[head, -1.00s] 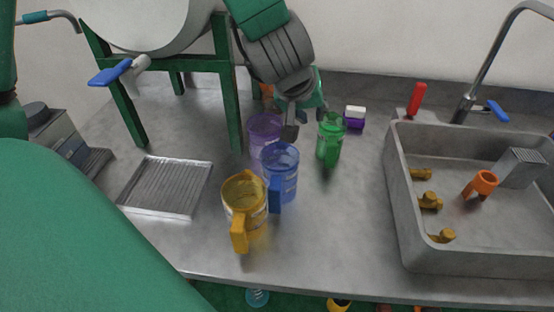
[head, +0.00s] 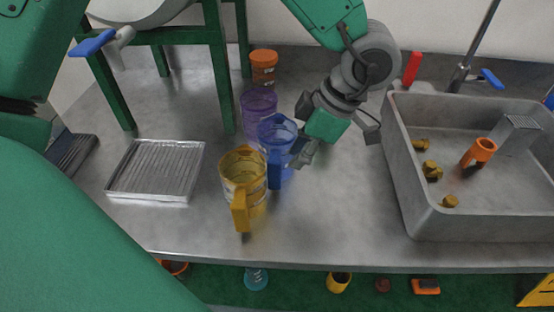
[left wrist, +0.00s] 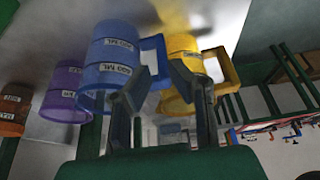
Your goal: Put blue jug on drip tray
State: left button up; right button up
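The blue jug (head: 278,140) stands upright on the steel counter, its handle toward the front; it also shows in the left wrist view (left wrist: 108,60). My left gripper (head: 304,148) is just right of the blue jug, with its fingers spread. In the left wrist view its fingers (left wrist: 155,88) are apart and overlap the jug's handle; I cannot tell whether they touch it. The drip tray (head: 155,171) is a ribbed metal tray lying empty on the left of the counter. My right gripper is not in view.
The yellow jug (head: 243,180) stands close at the blue jug's front left, and the purple jug (head: 258,105) behind it. A green stand (head: 215,70) rises behind the tray. The sink (head: 470,215) is at right.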

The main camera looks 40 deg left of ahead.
aim_at(279, 188)
pick_arm(q)
jog(key=b+x, duration=0.1)
jog(key=x, duration=0.7)
jog(key=shift+d+f+b, duration=0.1)
jog(key=shift+f+b, duration=0.15)
jog(key=shift+b, duration=0.05)
jog(key=shift+f, duration=0.2)
jog(key=shift+a, duration=0.25)
grip_shut()
